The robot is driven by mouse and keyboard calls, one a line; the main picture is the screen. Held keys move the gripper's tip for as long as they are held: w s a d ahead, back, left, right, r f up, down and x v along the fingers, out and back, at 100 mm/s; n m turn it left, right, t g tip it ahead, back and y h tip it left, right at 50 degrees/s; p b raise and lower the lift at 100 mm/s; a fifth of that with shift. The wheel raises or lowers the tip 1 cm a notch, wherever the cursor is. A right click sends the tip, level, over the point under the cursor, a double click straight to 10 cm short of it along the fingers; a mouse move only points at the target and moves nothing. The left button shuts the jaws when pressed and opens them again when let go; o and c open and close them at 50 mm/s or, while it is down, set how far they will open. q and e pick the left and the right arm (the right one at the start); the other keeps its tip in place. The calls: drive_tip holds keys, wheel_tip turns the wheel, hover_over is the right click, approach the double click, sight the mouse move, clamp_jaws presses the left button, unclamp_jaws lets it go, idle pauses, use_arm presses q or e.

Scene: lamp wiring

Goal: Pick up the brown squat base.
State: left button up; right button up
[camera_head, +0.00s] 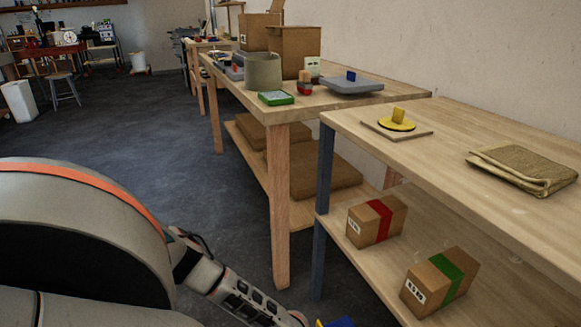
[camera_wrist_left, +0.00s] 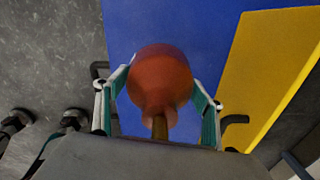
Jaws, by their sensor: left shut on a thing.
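The brown squat base (camera_wrist_left: 161,80) is a rounded, reddish-brown body with a short brass-coloured stem (camera_wrist_left: 160,127) towards my wrist. It fills the space between the fingers of my left gripper (camera_wrist_left: 160,88), which is shut on it, one finger on each side. Behind it lies a flat blue surface (camera_wrist_left: 215,30); I cannot tell whether the base touches it. In the head view my left forearm (camera_head: 245,298) reaches down to the bottom edge, and the gripper and base are out of that picture. My right gripper is not in view.
A yellow panel (camera_wrist_left: 262,60) borders the blue surface. In the head view a wooden workbench (camera_head: 460,125) with a lower shelf stands at right, holding two cardboard boxes (camera_head: 376,220) (camera_head: 440,280) and a folded cloth (camera_head: 520,168). Grey floor (camera_head: 120,130) is open at left.

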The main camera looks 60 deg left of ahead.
use_arm(q)
drive_tip(key=r+p, duration=0.1)
drive_tip(key=r, duration=0.2)
drive_tip(key=w+r+p, duration=0.1)
drive_tip(key=r, duration=0.2)
drive_tip(key=shift+w+r+p, duration=0.15)
drive_tip(key=shift+r+p, duration=0.25)
drive_tip(key=r+p, duration=0.1)
drive_tip(key=r, duration=0.3)
drive_tip(key=r+p, duration=0.2)
drive_tip(key=r, duration=0.2)
drive_tip(key=r+p, duration=0.1)
drive_tip(key=r, duration=0.3)
drive_tip(key=shift+s+p, duration=0.3)
drive_tip(key=shift+p, duration=0.1)
drive_tip(key=shift+s+r, duration=0.2)
drive_tip(key=shift+r, duration=0.4)
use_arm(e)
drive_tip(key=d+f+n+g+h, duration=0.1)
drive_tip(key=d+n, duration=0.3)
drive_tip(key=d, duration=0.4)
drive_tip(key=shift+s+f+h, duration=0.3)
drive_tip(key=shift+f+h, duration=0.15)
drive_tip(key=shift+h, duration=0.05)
